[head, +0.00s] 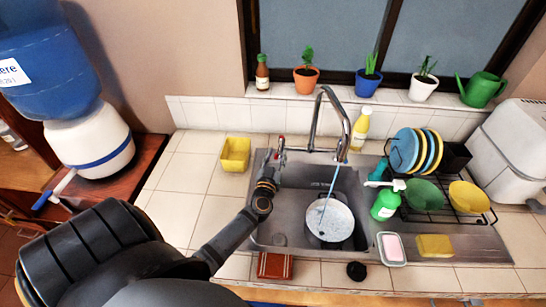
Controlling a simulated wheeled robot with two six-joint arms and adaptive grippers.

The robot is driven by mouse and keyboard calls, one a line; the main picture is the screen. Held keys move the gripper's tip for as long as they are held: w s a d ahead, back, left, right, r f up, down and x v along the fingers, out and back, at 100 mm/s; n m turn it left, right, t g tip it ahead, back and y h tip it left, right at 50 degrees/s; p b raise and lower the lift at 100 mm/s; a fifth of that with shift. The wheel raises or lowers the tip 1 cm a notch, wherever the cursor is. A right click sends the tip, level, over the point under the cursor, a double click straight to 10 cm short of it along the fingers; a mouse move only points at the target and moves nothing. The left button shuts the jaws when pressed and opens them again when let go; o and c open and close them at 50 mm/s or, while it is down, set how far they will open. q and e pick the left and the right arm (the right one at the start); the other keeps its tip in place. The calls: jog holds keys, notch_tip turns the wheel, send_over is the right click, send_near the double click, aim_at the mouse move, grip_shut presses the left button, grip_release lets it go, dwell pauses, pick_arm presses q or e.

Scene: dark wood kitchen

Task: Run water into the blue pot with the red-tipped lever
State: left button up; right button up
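The pot (339,234) stands in the sink basin; its inside looks pale and no blue wall shows from here. The arched metal faucet (318,108) rises behind the basin. A thin blue streak (329,190), which looks like running water, goes from below the spout down into the pot. The red-tipped lever (281,142) stands at the left of the faucet base. My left gripper (274,164) is just in front of and below this lever. It is small and partly hidden by its own wrist, so contact and finger opening are unclear. My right gripper is out of view.
A yellow container (235,154) stands on the tiles left of the sink. A yellow bottle (361,129) is right of the faucet. A green soap bottle (384,205) and a dish rack (487,216) with plates and bowls fill the right side. A sponge (435,246) lies in front.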

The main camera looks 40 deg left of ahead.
pick_arm(q)
jog(key=v, duration=0.9)
jog(key=shift+s, duration=0.15)
jog(key=shift+d+r, duration=0.1)
dwell(6.8)
